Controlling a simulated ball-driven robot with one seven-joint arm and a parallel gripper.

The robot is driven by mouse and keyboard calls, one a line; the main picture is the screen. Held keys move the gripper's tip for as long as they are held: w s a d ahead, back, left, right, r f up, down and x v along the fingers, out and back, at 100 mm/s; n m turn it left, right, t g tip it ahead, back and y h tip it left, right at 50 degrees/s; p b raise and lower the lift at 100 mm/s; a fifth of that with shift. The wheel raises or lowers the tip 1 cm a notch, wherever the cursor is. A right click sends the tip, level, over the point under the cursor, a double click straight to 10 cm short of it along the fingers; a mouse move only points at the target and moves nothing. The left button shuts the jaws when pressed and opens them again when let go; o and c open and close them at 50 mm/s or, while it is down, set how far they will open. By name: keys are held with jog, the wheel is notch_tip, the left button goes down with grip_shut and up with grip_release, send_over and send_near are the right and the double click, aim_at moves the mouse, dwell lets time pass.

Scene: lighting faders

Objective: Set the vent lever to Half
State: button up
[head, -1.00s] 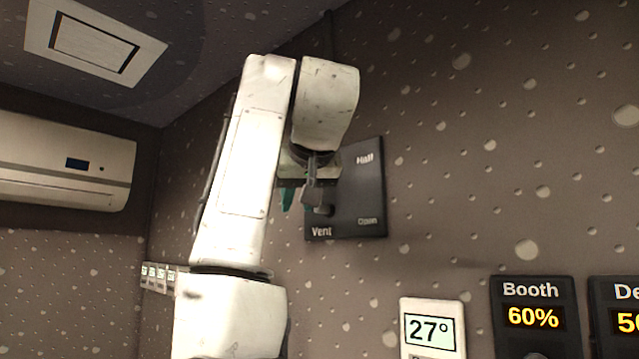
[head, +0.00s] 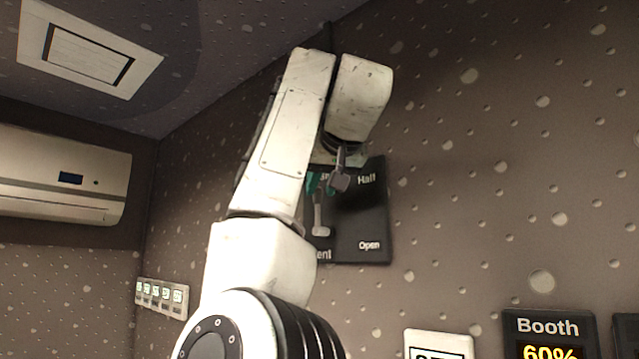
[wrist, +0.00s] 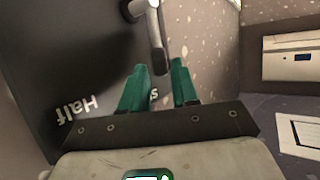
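The vent panel (head: 362,225) is a black wall plate with "Half" at upper right, "Open" at lower right and a partly hidden "Vent" at lower left. Its pale metal lever (head: 320,217) is on the left side and points up towards a mostly covered label. In the wrist view the lever (wrist: 155,30) reaches towards my gripper (wrist: 158,68), its end appearing between the two teal fingertips. The fingers are apart; contact with the lever cannot be told. "Half" (wrist: 77,108) is left of the fingers. In the head view my gripper (head: 322,184) is over the panel's upper left.
A thermostat (head: 438,345) and a "Booth" fader display (head: 549,335) are on the wall at lower right. Small switches (head: 162,297) are at lower left, below an air conditioner (head: 62,178). The wall right of the panel is clear.

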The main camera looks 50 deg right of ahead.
jog(key=shift+x, duration=1.2)
jog(key=shift+c, duration=0.3)
grip_shut()
